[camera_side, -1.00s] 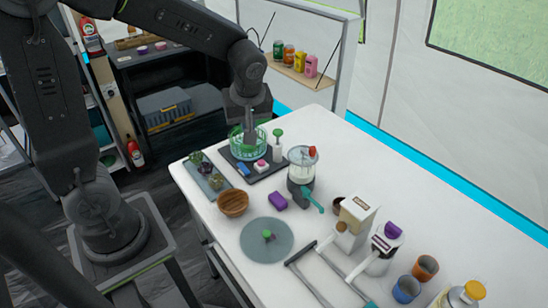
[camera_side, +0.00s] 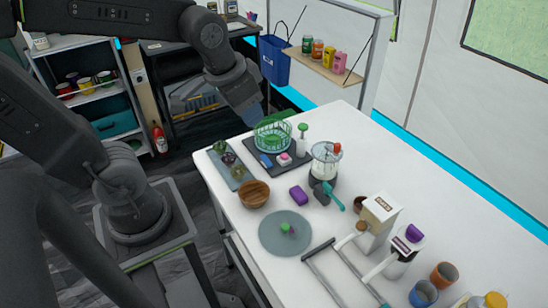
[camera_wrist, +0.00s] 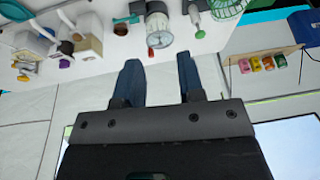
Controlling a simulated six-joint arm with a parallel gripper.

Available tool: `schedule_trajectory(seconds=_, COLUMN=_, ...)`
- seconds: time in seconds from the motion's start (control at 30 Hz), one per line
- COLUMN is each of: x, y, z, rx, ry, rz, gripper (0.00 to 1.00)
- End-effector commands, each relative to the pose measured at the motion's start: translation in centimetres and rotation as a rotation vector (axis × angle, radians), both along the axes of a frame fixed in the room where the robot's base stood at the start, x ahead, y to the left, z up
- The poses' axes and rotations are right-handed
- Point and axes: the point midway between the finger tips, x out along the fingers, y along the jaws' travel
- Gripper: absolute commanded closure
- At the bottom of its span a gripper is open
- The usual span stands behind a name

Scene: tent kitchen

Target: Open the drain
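My gripper (camera_side: 256,119) is beside the basket's back left, well away from the disc. In the wrist view its two blue fingers (camera_wrist: 159,68) are apart with nothing between them.
A white carton (camera_side: 377,222) and cups (camera_side: 445,274) crowd the right. A wall shelf (camera_side: 332,68) holds jars.

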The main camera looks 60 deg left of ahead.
Motion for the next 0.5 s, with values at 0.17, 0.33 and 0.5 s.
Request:
schedule_trajectory(seconds=0.17, x=4.9, y=3.5, z=-3.5, rx=0.045, ry=0.135, rz=0.022, gripper=0.47)
schedule_trajectory(seconds=0.33, x=8.6, y=6.9, z=-8.0, rx=0.072, ry=0.249, rz=0.028, gripper=0.34)
schedule_trajectory(seconds=0.5, x=10.6, y=9.7, z=-12.2, rx=0.085, ry=0.333, rz=0.025, gripper=0.34)
